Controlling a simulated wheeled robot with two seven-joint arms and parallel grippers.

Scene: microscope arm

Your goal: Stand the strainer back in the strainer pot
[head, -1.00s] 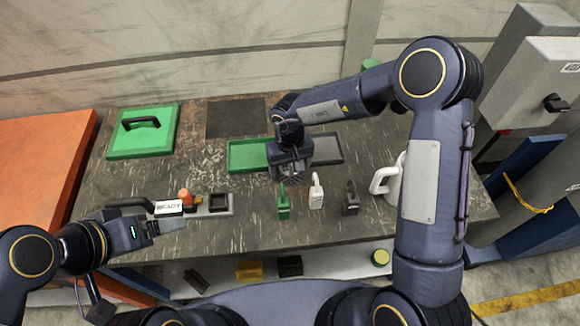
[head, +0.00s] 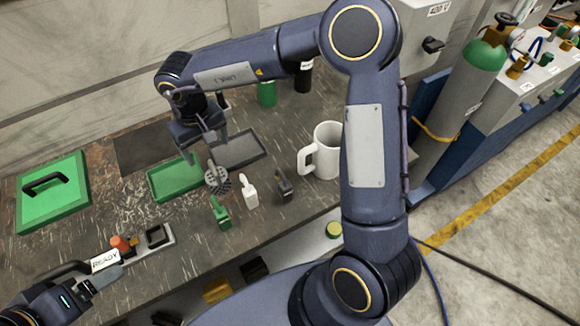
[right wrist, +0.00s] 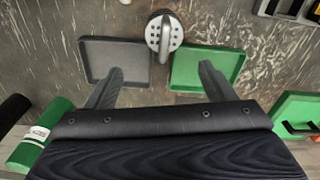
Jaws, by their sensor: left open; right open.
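The strainer (head: 217,179), a grey perforated disc, is near the front of the gap between the green and grey trays. It also shows at the top of the right wrist view (right wrist: 164,34). The white pot with a side handle (head: 326,150), likely the strainer pot, stands at the right of the bench. My right gripper (head: 204,150) is open and empty above the trays, behind the strainer in the head view. Its fingers (right wrist: 161,70) do not touch the strainer. My left gripper (head: 85,272) is open at lower left, near a white READY label (head: 105,260).
The green tray (head: 165,192) and grey tray (head: 258,150) flank the strainer. Green (head: 221,213), white (head: 250,190) and dark (head: 284,187) handled items stand in front. A green lidded panel (head: 65,195) lies left. Bottles (head: 266,94) stand behind.

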